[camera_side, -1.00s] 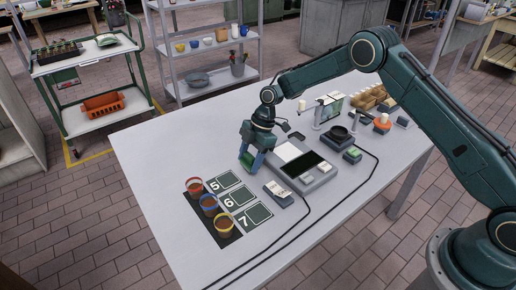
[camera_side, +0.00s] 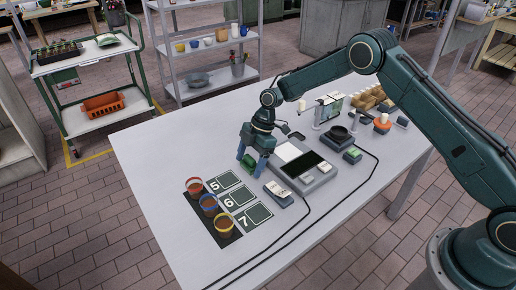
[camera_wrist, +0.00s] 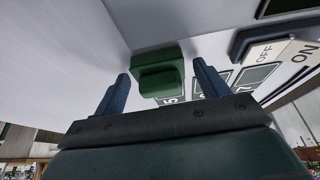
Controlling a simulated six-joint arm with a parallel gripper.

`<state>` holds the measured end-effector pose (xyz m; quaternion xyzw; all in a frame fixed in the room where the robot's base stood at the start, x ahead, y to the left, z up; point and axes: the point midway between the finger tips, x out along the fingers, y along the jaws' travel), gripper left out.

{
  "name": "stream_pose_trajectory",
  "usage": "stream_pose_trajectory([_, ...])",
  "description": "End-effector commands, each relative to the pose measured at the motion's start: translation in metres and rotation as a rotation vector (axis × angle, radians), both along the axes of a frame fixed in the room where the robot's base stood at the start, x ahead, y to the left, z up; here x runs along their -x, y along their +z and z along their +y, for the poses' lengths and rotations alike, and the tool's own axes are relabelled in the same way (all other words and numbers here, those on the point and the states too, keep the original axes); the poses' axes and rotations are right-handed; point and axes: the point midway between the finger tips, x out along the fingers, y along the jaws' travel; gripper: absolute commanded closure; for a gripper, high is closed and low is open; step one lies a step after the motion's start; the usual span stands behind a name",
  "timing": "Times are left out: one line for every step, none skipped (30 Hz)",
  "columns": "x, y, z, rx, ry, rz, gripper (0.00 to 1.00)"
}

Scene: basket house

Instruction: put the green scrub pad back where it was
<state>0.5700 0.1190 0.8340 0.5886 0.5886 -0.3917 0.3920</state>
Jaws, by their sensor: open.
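The green scrub pad (camera_wrist: 158,84) lies on the pale table, close to the numbered cards. It looks like a green block with a raised step. In the side view the pad (camera_side: 249,160) shows partly, between the fingers of my gripper (camera_side: 251,163). In the wrist view my gripper (camera_wrist: 160,72) is open, with one blue finger on each side of the pad and clear gaps to both. The pad is apart from the fingers there. The side view does not show the pad's far side.
Cards marked 5 (camera_side: 221,183), 6 and 7 lie in front, beside red, blue and yellow cups on a dark mat (camera_side: 228,238). A grey tray (camera_side: 321,178) and an OFF/ON switch box (camera_side: 278,194) stand to the right. Cables cross the table. The table's left part is clear.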

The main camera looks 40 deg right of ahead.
Motion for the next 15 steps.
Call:
stream_pose_trajectory([0.000,0.002,0.000,0.000,0.000,0.000,0.26])
stream_pose_trajectory([0.000,0.003,0.000,0.000,0.000,-0.001,0.26])
stream_pose_trajectory([0.000,0.004,-0.001,0.000,0.000,-0.001,0.26])
stream_pose_trajectory([0.000,0.006,-0.001,0.000,-0.001,-0.002,0.26])
stream_pose_trajectory([0.000,0.008,-0.002,-0.001,-0.001,-0.002,0.26])
stream_pose_trajectory([0.000,0.011,-0.003,-0.001,-0.001,-0.002,0.26])
stream_pose_trajectory([0.000,0.013,-0.004,0.000,-0.001,-0.002,0.26])
stream_pose_trajectory([0.000,0.016,-0.006,0.000,-0.001,-0.002,0.26])
stream_pose_trajectory([0.000,0.020,-0.008,0.000,-0.001,-0.002,0.26])
stream_pose_trajectory([-0.001,0.024,-0.009,0.000,-0.001,-0.003,0.26])
stream_pose_trajectory([-0.001,0.028,-0.011,0.000,-0.001,-0.003,0.26])
stream_pose_trajectory([0.000,0.033,-0.013,0.000,-0.001,-0.003,0.26])
stream_pose_trajectory([-0.001,0.037,-0.015,0.000,-0.001,-0.003,0.26])
stream_pose_trajectory([-0.001,0.042,-0.017,-0.001,-0.001,-0.003,0.26])
stream_pose_trajectory([-0.001,0.048,-0.019,-0.001,-0.001,-0.003,0.26])
